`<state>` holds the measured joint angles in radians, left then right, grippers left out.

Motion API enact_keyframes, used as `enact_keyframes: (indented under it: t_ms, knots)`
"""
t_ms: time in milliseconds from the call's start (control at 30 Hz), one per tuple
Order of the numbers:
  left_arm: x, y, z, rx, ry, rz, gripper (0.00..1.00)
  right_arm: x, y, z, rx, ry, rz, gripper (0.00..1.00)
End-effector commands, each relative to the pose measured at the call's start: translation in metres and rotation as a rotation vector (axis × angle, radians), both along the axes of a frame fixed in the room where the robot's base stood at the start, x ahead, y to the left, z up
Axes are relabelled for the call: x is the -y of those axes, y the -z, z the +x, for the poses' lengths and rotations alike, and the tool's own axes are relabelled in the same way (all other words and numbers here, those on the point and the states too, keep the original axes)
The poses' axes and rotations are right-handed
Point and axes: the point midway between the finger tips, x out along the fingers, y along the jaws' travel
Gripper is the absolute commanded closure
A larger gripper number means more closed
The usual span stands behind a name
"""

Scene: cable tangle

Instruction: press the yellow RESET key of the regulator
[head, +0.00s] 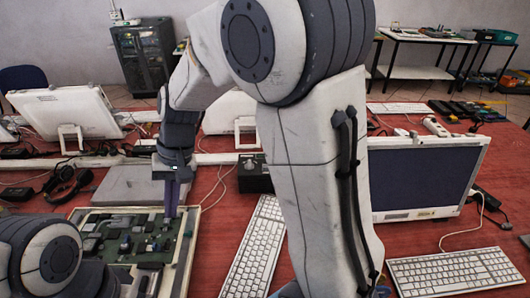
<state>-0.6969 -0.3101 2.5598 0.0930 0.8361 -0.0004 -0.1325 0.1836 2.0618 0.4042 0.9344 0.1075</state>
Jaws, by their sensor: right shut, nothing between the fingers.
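My right gripper (171,212) points down at the right part of a green circuit board in a pale frame (84,214). Its fingers are shut with nothing between them. I cannot tell whether the tips touch the board. A small black box (254,183) with a knob-like part on top stands to the right of the gripper, partly behind my right arm. I cannot tell whether it is the regulator. I make out no yellow RESET key; my right arm hides much of the middle. My left arm shows at the lower left, its gripper out of view.
A grey flat case (130,187) lies behind the board. Keyboards (252,250) (455,271), a dark monitor (420,178) and a white monitor (68,112) stand on the red tabletop (425,236). Headphones (68,178) and loose cables lie at the left.

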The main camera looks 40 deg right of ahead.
Motion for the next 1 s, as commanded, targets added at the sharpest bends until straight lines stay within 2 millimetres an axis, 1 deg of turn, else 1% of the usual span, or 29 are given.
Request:
enact_keyframes:
  t_ms: [33, 67, 100, 167, 200, 267, 300, 367, 400, 467, 500, 600, 700, 800, 833, 900, 1000]
  knots:
    - [0.000, -0.009, 0.000, 0.000, 0.000, 0.000, 1.00, 0.024, -0.002, 0.033, -0.025, 0.132, 0.035, 1.00]
    - [0.000, -0.012, 0.000, 0.000, 0.000, 0.000, 1.00, 0.037, -0.001, 0.049, -0.037, 0.204, 0.059, 1.00]
    - [0.000, -0.015, 0.000, 0.000, 0.000, 0.000, 1.00, 0.056, 0.001, 0.070, -0.050, 0.295, 0.090, 1.00]
    - [0.000, -0.019, 0.000, 0.000, 0.000, 0.000, 1.00, 0.087, 0.005, 0.098, -0.066, 0.427, 0.137, 1.00]
    - [0.000, -0.022, 0.000, 0.000, 0.000, 0.000, 1.00, 0.110, 0.008, 0.114, -0.074, 0.512, 0.169, 1.00]
    - [0.000, -0.026, 0.000, 0.000, 0.000, 0.000, 1.00, 0.147, 0.014, 0.135, -0.083, 0.633, 0.217, 1.00]
    - [0.000, -0.029, 0.000, 0.000, 0.000, 0.000, 1.00, 0.172, 0.018, 0.146, -0.087, 0.712, 0.249, 1.00]
    - [0.000, -0.033, 0.000, 0.000, 0.000, 0.000, 1.00, 0.212, 0.025, 0.159, -0.090, 0.826, 0.299, 1.00]
    - [0.000, -0.036, 0.000, 0.000, 0.000, 0.000, 1.00, 0.239, 0.029, 0.165, -0.090, 0.898, 0.332, 1.00]
    - [0.000, -0.039, 0.000, 0.000, 0.000, 0.000, 1.00, 0.277, 0.037, 0.171, -0.087, 0.999, 0.380, 1.00]
    - [0.000, -0.042, 0.000, 0.000, 0.000, 0.000, 1.00, 0.301, 0.042, 0.173, -0.084, 1.059, 0.409, 1.00]
    - [0.000, -0.046, 0.000, 0.000, 0.000, 0.000, 1.00, 0.352, 0.052, 0.171, -0.074, 1.184, 0.474, 1.00]
    - [0.000, -0.049, 0.000, 0.000, 0.000, 0.000, 1.00, 0.389, 0.060, 0.167, -0.063, 1.272, 0.521, 1.00]
    - [0.000, -0.050, 0.000, 0.000, 0.000, 0.000, 1.00, 0.410, 0.065, 0.163, -0.054, 1.324, 0.551, 1.00]
    - [0.000, -0.050, 0.000, 0.000, 0.000, 0.000, 1.00, 0.414, 0.066, 0.162, -0.053, 1.333, 0.556, 1.00]
    - [0.000, -0.050, 0.000, 0.000, 0.000, 0.000, 1.00, 0.419, 0.067, 0.160, -0.051, 1.346, 0.564, 1.00]
    - [0.000, -0.050, 0.000, 0.000, 0.000, 0.000, 1.00, 0.421, 0.068, 0.160, -0.050, 1.348, 0.565, 1.00]
